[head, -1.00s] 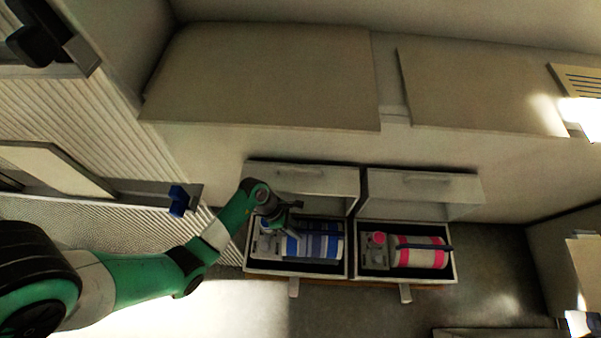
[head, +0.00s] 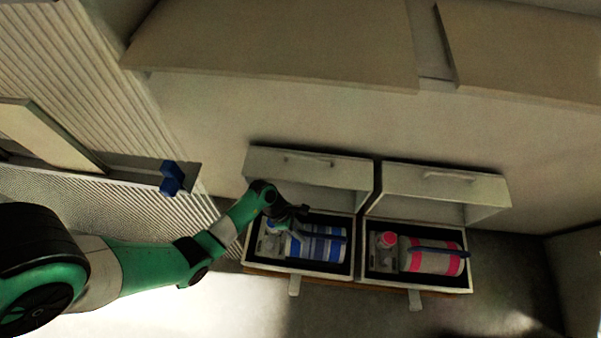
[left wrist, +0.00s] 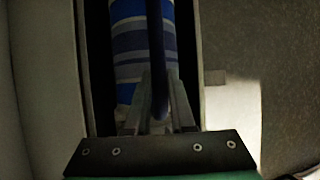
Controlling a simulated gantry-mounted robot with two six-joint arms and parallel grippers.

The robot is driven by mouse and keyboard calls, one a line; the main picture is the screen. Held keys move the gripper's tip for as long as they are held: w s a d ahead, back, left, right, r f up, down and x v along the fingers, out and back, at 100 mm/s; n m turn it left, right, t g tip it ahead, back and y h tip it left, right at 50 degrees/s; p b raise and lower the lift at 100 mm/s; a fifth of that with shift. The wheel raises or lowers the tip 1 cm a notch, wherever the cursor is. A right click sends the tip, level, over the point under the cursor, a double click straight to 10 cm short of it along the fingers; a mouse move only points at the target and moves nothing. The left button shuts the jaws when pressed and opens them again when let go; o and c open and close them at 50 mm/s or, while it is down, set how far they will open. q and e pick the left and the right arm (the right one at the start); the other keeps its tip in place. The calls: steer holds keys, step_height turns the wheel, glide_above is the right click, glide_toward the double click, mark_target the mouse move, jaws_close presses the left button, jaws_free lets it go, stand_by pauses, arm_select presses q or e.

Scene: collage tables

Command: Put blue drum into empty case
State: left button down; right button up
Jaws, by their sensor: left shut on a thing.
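The blue drum (head: 322,249), striped blue, grey and white, lies on its side in the left open case (head: 300,272). It also shows in the left wrist view (left wrist: 128,45), with its dark blue handle (left wrist: 156,45) running lengthwise above it. In the left wrist view the fingers (left wrist: 158,97) are shut on the near end of the handle. The arm hides part of the drum's end. My right gripper is not in view.
A pink-striped drum (head: 432,260) lies in the right open case (head: 418,283), close beside the left one. Both lids (head: 310,164) stand open at the back. A blue piece (head: 172,178) sits on a ledge at the left.

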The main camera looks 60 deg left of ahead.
arm_select(q)
steer(key=shift+w+f, duration=0.1)
steer(key=shift+f, duration=0.05)
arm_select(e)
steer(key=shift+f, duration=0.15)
arm_select(q)
steer(key=shift+f, duration=0.3)
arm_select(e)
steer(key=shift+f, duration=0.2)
arm_select(q)
steer(key=c, duration=0.8)
jaws_free()
steer(key=shift+o, duration=0.2)
steer(key=shift+r, duration=0.3)
steer(key=p+v, duration=0.7)
steer(key=v, duration=0.5)
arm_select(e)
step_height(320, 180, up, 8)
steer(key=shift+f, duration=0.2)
